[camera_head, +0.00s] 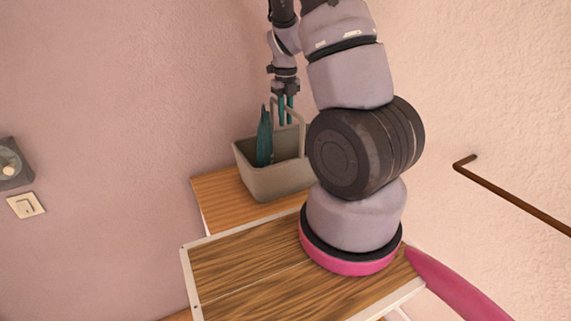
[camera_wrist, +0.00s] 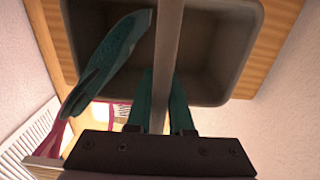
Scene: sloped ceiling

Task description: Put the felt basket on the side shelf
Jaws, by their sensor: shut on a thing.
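The felt basket (camera_head: 275,182) is a grey-beige open bin with an upright hoop handle, left of my arm in the head view. My gripper (camera_head: 286,117), with teal fingers, is shut on the handle from above. In the wrist view the fingers (camera_wrist: 162,85) lie on both sides of the handle bar (camera_wrist: 168,40), with the basket's inside (camera_wrist: 210,55) below. The basket looks upright over the wooden side shelf (camera_head: 222,197); whether its bottom touches the wood is unclear. My arm hides the basket's right side.
A teal long object (camera_head: 265,138) sticks up at the basket's near-left side; it also shows in the wrist view (camera_wrist: 108,55). A pink wall stands close behind the shelf. A wall switch (camera_head: 26,205) is at left and a brown rail (camera_head: 510,196) at right.

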